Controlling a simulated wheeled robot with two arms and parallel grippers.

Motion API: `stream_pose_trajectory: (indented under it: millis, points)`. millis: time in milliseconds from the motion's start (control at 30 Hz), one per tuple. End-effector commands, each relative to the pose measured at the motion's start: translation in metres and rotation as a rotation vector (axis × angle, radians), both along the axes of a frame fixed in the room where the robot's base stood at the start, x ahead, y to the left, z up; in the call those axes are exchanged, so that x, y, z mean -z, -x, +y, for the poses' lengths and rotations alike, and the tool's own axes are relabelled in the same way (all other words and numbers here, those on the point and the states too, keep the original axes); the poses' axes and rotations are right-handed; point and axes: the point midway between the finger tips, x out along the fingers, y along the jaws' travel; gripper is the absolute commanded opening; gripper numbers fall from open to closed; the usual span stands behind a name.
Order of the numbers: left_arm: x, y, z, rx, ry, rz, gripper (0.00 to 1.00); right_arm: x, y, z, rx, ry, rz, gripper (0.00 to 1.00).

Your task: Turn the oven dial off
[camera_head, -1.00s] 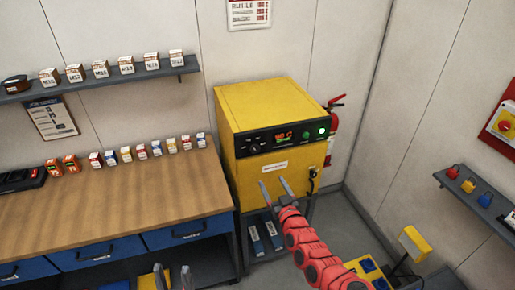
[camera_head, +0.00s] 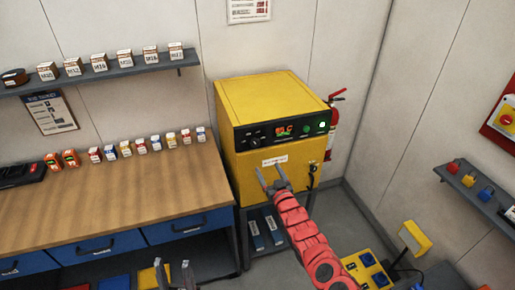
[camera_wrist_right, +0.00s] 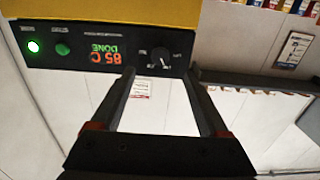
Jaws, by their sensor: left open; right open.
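The yellow oven (camera_head: 268,100) stands against the back wall with a black control panel (camera_head: 285,133) along its front. The dark dial (camera_head: 254,142) is at the panel's left, with a lit display beside it. In the right wrist view, which is upside down, the dial (camera_wrist_right: 160,62) appears between the fingertips, and the display reads 85 C DONE. My right gripper (camera_head: 271,172) is open and empty, just below the panel in the head view. Contact with the dial cannot be made out. My left gripper (camera_head: 174,270) is open at the bottom edge, away from the oven.
A wooden workbench (camera_head: 110,195) with several small boxes stands left of the oven. A red fire extinguisher (camera_head: 333,120) hangs at the oven's right. A green lamp (camera_wrist_right: 33,46) glows on the panel. A yellow box with blue sockets (camera_head: 368,270) is on the floor at right.

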Motion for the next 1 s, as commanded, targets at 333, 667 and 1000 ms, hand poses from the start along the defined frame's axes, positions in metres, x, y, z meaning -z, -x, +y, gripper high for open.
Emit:
stream_pose_trajectory:
  millis: [333,667,1000]
  points:
    - [0.0,0.0,0.0,0.0,0.0,0.0,0.5,0.001,-0.018,0.01,-0.008,0.005,-0.001,0.78]
    - [0.011,0.0,0.0,0.0,0.0,0.0,0.5,-0.004,-0.043,0.018,-0.008,0.003,-0.018,0.78]
    - [0.039,0.0,0.0,0.0,0.0,0.0,0.5,-0.004,-0.078,0.03,-0.011,0.005,-0.019,0.78]
